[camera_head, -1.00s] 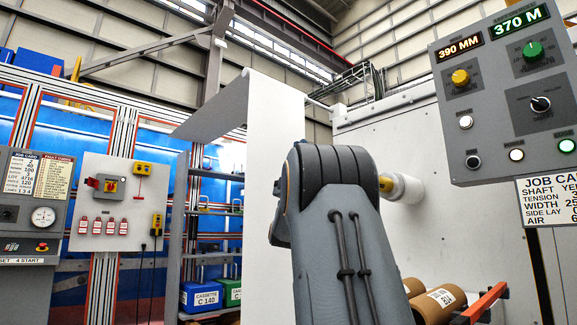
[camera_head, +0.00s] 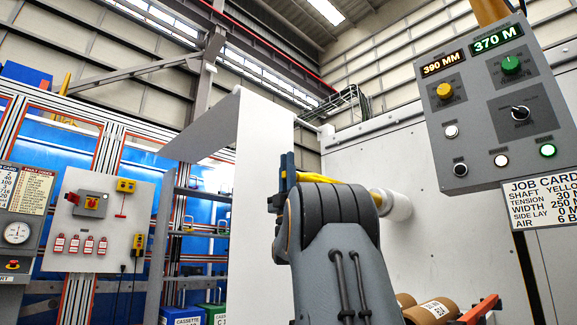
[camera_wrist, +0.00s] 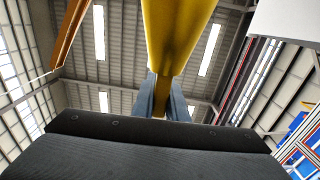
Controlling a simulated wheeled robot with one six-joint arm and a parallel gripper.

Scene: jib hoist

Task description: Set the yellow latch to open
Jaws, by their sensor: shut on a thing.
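A yellow bar (camera_head: 318,178) shows just behind my arm in the head view and points toward a pale roll (camera_head: 396,205) at the right. In the wrist view the yellow bar (camera_wrist: 178,35) comes from the top, wide and close, and narrows down between the fingers. My gripper (camera_head: 287,167) has blue fingers at the left end of the bar and is shut on it. The wrist view also shows my gripper (camera_wrist: 164,98) with a finger on each side of the bar. I cannot tell whether this bar is the latch or which setting the latch is in.
A grey control panel (camera_head: 479,150) with knobs and lamps hangs at the right, above a job card (camera_head: 540,202). A white web (camera_head: 264,190) hangs behind my arm. A pale board (camera_head: 98,215) with red tags and a shelf rack stand at the left. Brown rolls lie low right.

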